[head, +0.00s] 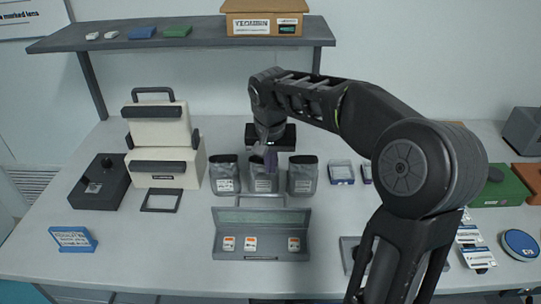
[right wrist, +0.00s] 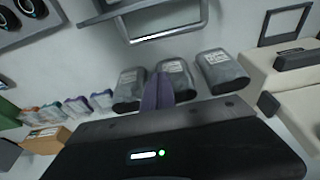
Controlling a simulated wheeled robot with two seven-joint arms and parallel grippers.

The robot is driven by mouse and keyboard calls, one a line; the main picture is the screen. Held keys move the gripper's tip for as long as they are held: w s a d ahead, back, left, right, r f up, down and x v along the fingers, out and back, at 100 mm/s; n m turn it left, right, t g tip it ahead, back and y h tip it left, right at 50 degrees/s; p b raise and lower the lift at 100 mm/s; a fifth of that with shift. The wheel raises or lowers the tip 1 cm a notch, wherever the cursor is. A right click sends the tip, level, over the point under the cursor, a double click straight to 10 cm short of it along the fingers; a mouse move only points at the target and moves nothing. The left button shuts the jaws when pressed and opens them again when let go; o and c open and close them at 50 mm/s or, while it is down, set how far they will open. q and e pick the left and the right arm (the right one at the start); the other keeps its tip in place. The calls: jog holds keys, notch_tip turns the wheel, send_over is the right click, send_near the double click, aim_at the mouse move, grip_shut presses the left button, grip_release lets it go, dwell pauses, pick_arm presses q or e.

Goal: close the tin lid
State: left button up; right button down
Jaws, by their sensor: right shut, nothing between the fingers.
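The grey tin (head: 262,254) sits at the front middle of the table with its lid (head: 262,215) raised along the back edge. Several small orange-and-white items lie inside the tin. A thin grey bar shows just behind the lid. My right gripper (head: 270,160) is shut and empty, pointing down behind the tin, in front of the middle pouch in the head view. Its purple fingers (right wrist: 158,92) are together in the right wrist view. My left gripper is not in view.
Three grey pouches (head: 224,176) stand in a row behind the tin. A cream case (head: 155,166), a black box (head: 101,182) and a blue sign (head: 72,239) are to the left. A shelf (head: 190,38) runs above the back. My right arm hides part of the right side.

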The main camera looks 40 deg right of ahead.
aim_at(262, 210)
jog(key=f, duration=0.1)
jog(key=s+a+f+p, duration=0.1)
jog(key=f, duration=0.1)
jog(key=s+f+p, duration=0.1)
jog(key=shift+s+a+f, duration=0.1)
jog(key=shift+a+f, duration=0.15)
jog(key=shift+a, duration=0.1)
